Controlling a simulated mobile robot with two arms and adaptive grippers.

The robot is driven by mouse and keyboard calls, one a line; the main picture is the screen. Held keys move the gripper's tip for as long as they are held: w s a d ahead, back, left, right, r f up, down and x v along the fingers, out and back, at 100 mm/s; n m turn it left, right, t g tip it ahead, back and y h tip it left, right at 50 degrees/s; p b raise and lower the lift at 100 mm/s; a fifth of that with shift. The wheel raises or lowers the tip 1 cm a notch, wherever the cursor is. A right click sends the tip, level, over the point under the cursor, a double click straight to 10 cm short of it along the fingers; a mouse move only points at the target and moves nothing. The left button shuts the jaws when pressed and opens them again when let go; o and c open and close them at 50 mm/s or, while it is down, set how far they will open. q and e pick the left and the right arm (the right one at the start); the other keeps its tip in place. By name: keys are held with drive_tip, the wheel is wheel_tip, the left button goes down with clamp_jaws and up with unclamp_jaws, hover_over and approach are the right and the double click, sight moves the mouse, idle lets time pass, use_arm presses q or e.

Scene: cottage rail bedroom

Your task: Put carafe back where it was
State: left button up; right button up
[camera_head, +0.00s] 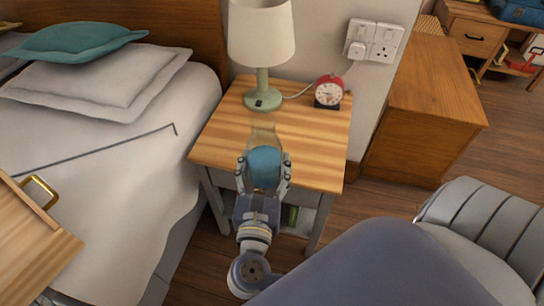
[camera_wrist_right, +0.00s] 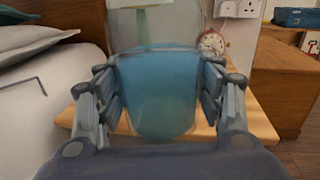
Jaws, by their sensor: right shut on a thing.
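The carafe (camera_head: 265,168) is clear glass with blue contents, its glass top pointing toward the back of the nightstand in the head view. It fills the middle of the right wrist view (camera_wrist_right: 157,95). My right gripper (camera_head: 264,160) is shut on it, with fingers on both sides of the blue body. The carafe is over the front part of the wooden nightstand top (camera_head: 315,135). I cannot tell whether its base touches the wood. My left gripper is not in view.
A lamp (camera_head: 263,98) with a green base and a red alarm clock (camera_head: 329,91) stand at the back of the nightstand. The bed (camera_head: 110,190) is at left, a wooden cabinet (camera_head: 430,85) at right. The nightstand's right front is clear. A tray with a brass handle (camera_head: 38,190) is at lower left.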

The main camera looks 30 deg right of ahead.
sight(262, 188)
drive_tip(key=f+b, duration=0.1)
drive_tip(key=f+m+g+h+b, duration=0.1)
drive_tip(key=f+g+h+b, duration=0.1)
drive_tip(key=shift+s+a+f+m, duration=0.2)
drive_tip(key=shift+s+a+m, duration=0.05)
drive_tip(key=shift+s+m, duration=0.15)
drive_tip(key=shift+f, duration=0.1)
drive_tip(key=shift+w+d, duration=0.1)
drive_tip(key=shift+w, duration=0.1)
drive_tip(key=x, duration=0.5)
drive_tip(key=w+a+f+x, duration=0.1)
drive_tip(key=x, duration=0.4)
drive_tip(key=w+b+x, duration=0.1)
drive_tip(key=x, duration=0.4)
drive_tip(key=shift+w+a+f, duration=0.1)
drive_tip(key=shift+a+f, duration=0.05)
drive_tip(key=shift+f, duration=0.1)
wheel_tip(262, 188, down, 4)
drive_tip(key=shift+r+b, duration=0.25)
drive_tip(key=shift+b, duration=0.35)
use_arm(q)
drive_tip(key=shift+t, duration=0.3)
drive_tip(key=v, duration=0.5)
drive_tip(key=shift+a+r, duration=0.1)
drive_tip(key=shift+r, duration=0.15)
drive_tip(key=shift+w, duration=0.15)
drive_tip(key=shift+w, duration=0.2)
use_arm(e)
drive_tip(key=o, duration=1.7)
drive_tip(key=shift+f, duration=0.15)
